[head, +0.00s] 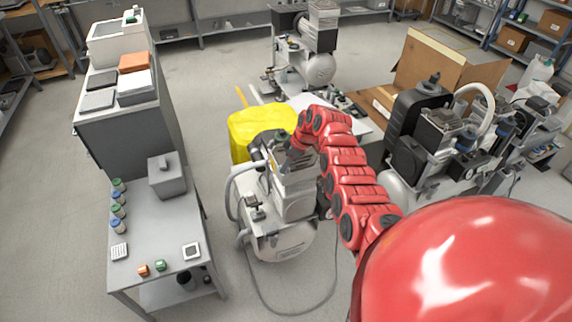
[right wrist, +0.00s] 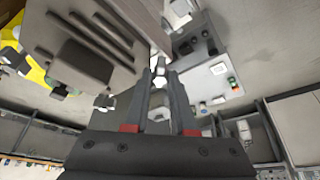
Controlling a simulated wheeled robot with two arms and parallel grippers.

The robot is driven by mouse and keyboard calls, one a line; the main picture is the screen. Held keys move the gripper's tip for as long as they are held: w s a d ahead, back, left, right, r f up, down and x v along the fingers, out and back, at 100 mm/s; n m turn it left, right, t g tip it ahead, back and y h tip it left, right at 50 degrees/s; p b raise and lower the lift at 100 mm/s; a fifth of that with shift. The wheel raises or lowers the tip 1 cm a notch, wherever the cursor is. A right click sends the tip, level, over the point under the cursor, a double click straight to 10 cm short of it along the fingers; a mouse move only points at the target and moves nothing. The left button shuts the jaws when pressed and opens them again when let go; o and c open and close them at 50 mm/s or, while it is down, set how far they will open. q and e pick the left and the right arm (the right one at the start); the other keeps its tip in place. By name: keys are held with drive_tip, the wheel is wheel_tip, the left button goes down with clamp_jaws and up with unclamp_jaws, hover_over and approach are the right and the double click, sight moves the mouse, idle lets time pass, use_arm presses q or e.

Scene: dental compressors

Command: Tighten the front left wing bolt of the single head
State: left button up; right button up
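The single-head compressor (head: 282,240) stands left of centre in the head view, with a white tank and a grey head block (head: 295,180) on top. My right gripper (head: 287,160) reaches down to the top of this head and is small and partly hidden by my wrist. In the right wrist view, its two dark fingers (right wrist: 161,76) stand apart with a visible gap. A small pale, bolt-like part (right wrist: 158,66) shows at the fingertips; I cannot tell if it is touched. A dark finned block (right wrist: 85,60) lies close beside the fingers. My left gripper is not in view.
A grey workbench (head: 150,225) with jars and small parts stands to the left. A yellow cover (head: 250,128) lies behind the compressor. Other compressors (head: 435,140) stand to the right, near a cardboard box (head: 440,65). A hose or cable (head: 258,290) runs over the floor.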

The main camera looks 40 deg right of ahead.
clamp_jaws()
